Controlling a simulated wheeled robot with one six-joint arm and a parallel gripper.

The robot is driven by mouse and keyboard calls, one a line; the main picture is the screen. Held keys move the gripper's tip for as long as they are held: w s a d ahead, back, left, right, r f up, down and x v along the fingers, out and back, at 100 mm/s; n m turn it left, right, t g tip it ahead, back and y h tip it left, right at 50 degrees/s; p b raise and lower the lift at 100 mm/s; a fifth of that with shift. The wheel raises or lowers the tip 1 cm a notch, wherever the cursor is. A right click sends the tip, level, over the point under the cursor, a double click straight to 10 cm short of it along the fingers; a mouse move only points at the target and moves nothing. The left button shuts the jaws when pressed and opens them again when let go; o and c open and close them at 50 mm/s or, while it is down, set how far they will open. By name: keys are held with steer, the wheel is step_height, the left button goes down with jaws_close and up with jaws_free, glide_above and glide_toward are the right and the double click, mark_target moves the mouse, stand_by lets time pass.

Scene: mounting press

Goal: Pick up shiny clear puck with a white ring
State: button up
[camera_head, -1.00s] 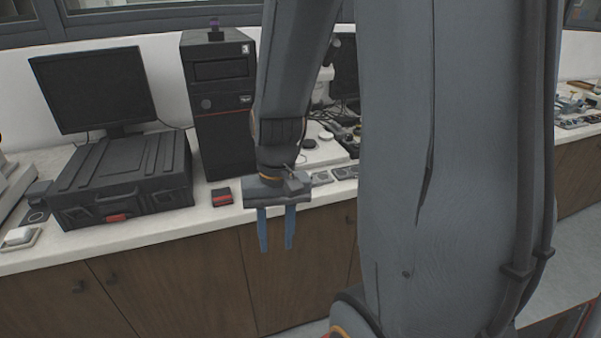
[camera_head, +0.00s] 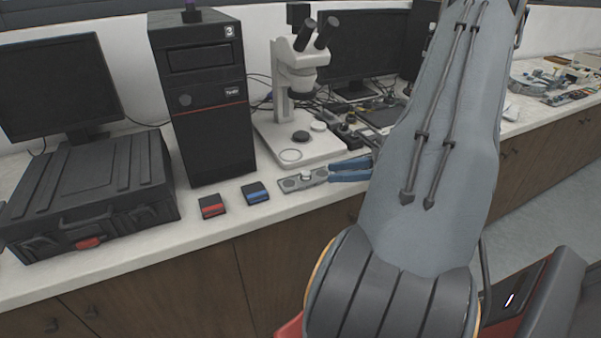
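My gripper (camera_head: 331,172) shows only as two blue fingers, pointing left just above the counter, with a gap between them. Its body is hidden behind my arm. A small pale round piece (camera_head: 306,177) sits on a flat grey plate (camera_head: 289,184) just left of the fingertips. It looks apart from them. It is too small to tell if it is the clear puck with a white ring. A flat pale ring outline (camera_head: 290,155) also shows on the microscope base. I cannot tell if that is a puck or part of the base.
The white microscope (camera_head: 288,90) stands behind the plate, with a black disc (camera_head: 301,137) and a white disc (camera_head: 318,126) on its base. A red-and-black block (camera_head: 212,207) and a blue-and-black block (camera_head: 255,193) lie left. A computer tower (camera_head: 213,135) and black case (camera_head: 95,200) stand further left.

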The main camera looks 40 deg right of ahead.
mark_target(307, 173)
steer(key=shift+d+t, duration=0.3)
steer(key=shift+d, duration=0.15)
steer(key=shift+w+a, duration=0.1)
steer(key=shift+w, duration=0.15)
steer(key=shift+p+x, duration=1.55)
steer(key=shift+x, duration=2.05)
jaws_close()
